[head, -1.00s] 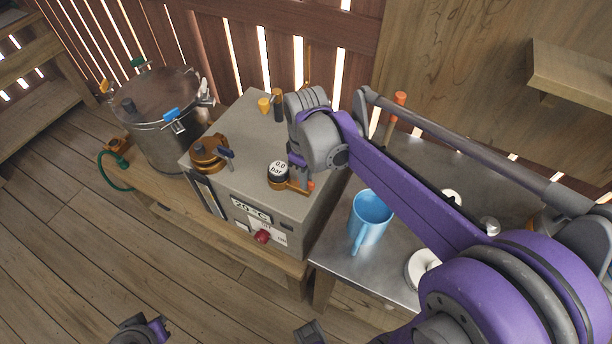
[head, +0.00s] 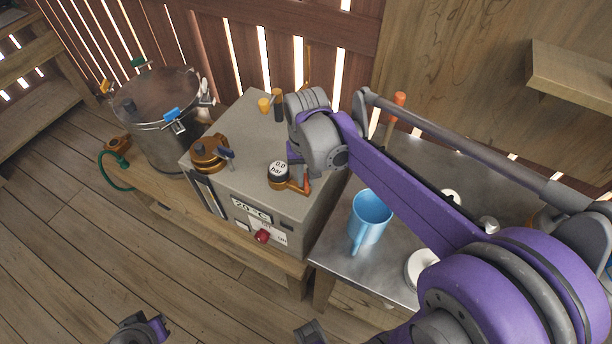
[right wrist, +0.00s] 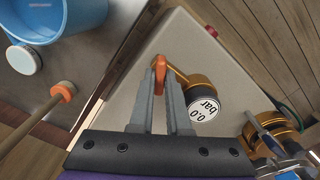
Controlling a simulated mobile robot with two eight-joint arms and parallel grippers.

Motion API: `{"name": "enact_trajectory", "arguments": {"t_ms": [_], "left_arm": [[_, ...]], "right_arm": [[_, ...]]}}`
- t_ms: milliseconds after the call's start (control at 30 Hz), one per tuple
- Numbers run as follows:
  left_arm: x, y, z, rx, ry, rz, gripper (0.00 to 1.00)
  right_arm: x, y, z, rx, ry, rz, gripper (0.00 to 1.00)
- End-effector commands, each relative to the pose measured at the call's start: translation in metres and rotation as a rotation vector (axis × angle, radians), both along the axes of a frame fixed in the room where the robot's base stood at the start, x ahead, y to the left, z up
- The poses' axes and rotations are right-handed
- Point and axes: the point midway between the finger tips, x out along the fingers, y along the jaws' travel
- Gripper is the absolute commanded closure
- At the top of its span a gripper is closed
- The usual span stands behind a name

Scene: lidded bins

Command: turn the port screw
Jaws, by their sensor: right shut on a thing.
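The port screw is a small orange piece (right wrist: 159,70) at the end of the brass fitting beside the round pressure gauge (right wrist: 203,107), which reads 0.0 bar. In the head view the orange screw (head: 307,184) shows at the right end of the fitting, on top of the grey box (head: 250,165). My right gripper (right wrist: 160,84) is shut on the screw, its two fingers pinching it from either side. In the head view the right gripper (head: 301,174) comes down from above, its fingers partly hidden by the wrist.
A brass clamp (head: 210,152) and yellow (head: 264,104) and dark knobs stand on the box. A steel pot (head: 165,110) is at left. A blue mug (head: 371,217) and white lid (head: 421,268) sit on the metal table at right, under my arm.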

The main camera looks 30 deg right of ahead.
Motion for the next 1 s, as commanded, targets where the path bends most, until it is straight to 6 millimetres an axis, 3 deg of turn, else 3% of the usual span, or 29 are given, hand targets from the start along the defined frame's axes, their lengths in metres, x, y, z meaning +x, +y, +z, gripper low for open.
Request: {"name": "enact_trajectory", "arguments": {"t_ms": [500,1000], "left_arm": [[0.0003,0.0000,0.0010,0.000,0.000,0.000,1.00],[0.0002,0.0000,0.0011,0.000,-0.001,0.000,1.00]], "right_arm": [[0.0004,-0.0002,0.0005,0.000,0.000,-0.431,1.00],[0.0004,-0.0002,0.0004,-0.001,-0.001,-0.590,1.00]]}}
